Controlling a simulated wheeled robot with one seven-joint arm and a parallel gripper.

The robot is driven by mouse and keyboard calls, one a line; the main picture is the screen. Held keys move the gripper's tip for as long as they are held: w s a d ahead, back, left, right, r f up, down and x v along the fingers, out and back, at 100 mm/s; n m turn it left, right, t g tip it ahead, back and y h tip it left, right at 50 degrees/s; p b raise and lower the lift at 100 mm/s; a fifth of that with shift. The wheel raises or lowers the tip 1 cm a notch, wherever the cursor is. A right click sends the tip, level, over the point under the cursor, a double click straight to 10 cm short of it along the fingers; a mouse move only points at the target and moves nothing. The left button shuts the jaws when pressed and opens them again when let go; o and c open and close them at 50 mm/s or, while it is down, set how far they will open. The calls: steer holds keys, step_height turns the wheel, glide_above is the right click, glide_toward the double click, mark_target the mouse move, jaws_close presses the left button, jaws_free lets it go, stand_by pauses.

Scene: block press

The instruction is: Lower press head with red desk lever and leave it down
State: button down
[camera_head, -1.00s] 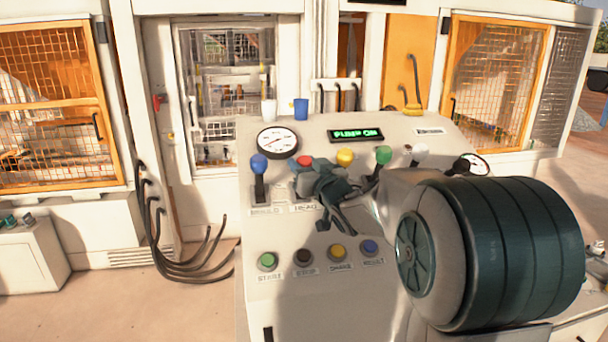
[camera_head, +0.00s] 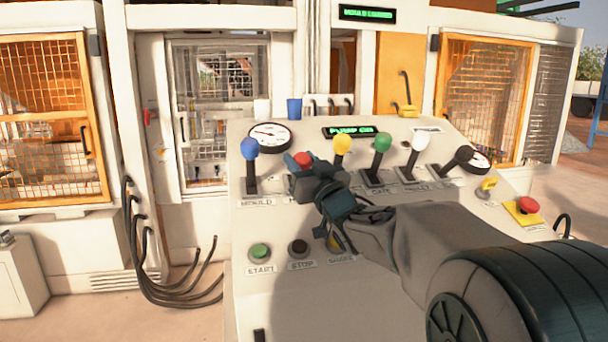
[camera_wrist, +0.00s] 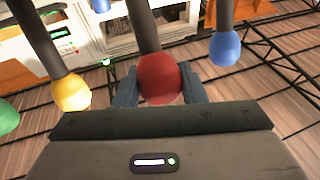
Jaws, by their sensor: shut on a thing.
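The red lever knob (camera_head: 302,159) stands on the sloped desk between the blue and yellow levers, and sits a little lower in the picture than both. My gripper (camera_head: 302,161) is shut on it, with one finger on each side; the wrist view shows the red knob (camera_wrist: 160,78) between the fingers. My gripper and wrist hide most of the red lever's shaft and its label. The press (camera_head: 213,125) stands behind a mesh window at the back left. Its head is small and hard to make out there.
The blue lever (camera_head: 249,149) is close on the left, the yellow lever (camera_head: 342,145) close on the right. Green (camera_head: 383,141), white (camera_head: 421,142) and black (camera_head: 464,153) levers follow. A green-lit desk display (camera_head: 350,132) reads PUMP ON. A red stop button (camera_head: 529,204) is at right.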

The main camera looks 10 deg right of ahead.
steer(key=shift+s+f+b, duration=0.15)
steer(key=shift+f+b, duration=0.15)
steer(key=shift+b, duration=0.3)
steer(key=c, duration=0.9)
jaws_free()
steer(key=shift+s, duration=0.1)
steer(key=b+v, duration=0.1)
steer(key=v, duration=0.6)
steer(key=b+v, duration=0.1)
steer(key=v, duration=0.5)
steer(key=shift+s+d+f+b, duration=0.15)
steer(key=shift+s+f+b, duration=0.1)
steer(key=shift+f+b, duration=0.1)
stand_by(0.6)
